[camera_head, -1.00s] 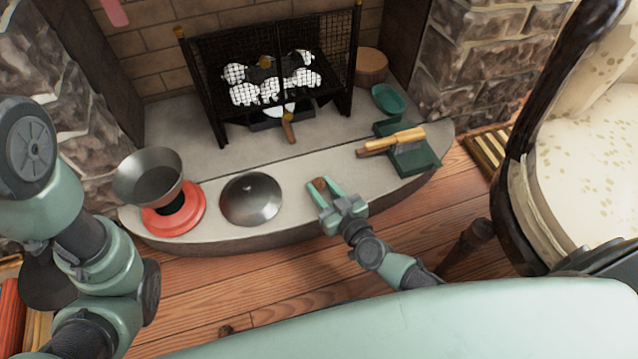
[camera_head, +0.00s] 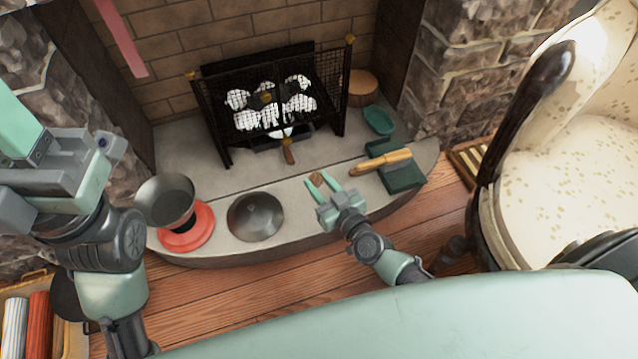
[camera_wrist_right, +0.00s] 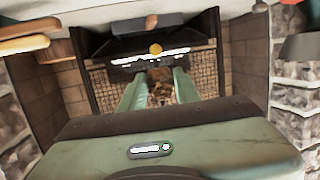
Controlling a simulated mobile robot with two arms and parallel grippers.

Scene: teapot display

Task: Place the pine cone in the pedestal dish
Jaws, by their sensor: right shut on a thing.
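The brown pine cone (camera_head: 317,179) is between the teal fingers of my right gripper (camera_head: 322,183), which is shut on it above the stone hearth. The wrist view also shows the pine cone (camera_wrist_right: 160,88) between the fingertips, partly hidden by them. A grey flared bowl with a red round base (camera_head: 186,240) at the hearth's left looks like the pedestal dish (camera_head: 166,203); its inside looks empty. My right gripper is well to the right of it. My left gripper (camera_head: 22,125) is at the left edge, partly cut off; its jaw opening cannot be made out.
A grey metal dome (camera_head: 255,217) sits between the dish and my right gripper. A black mesh fire screen (camera_head: 270,95) stands behind. A wooden-handled brush (camera_head: 385,162), green pan (camera_head: 405,178) and teal bowl (camera_head: 379,120) are at right. An armchair (camera_head: 570,150) stands far right.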

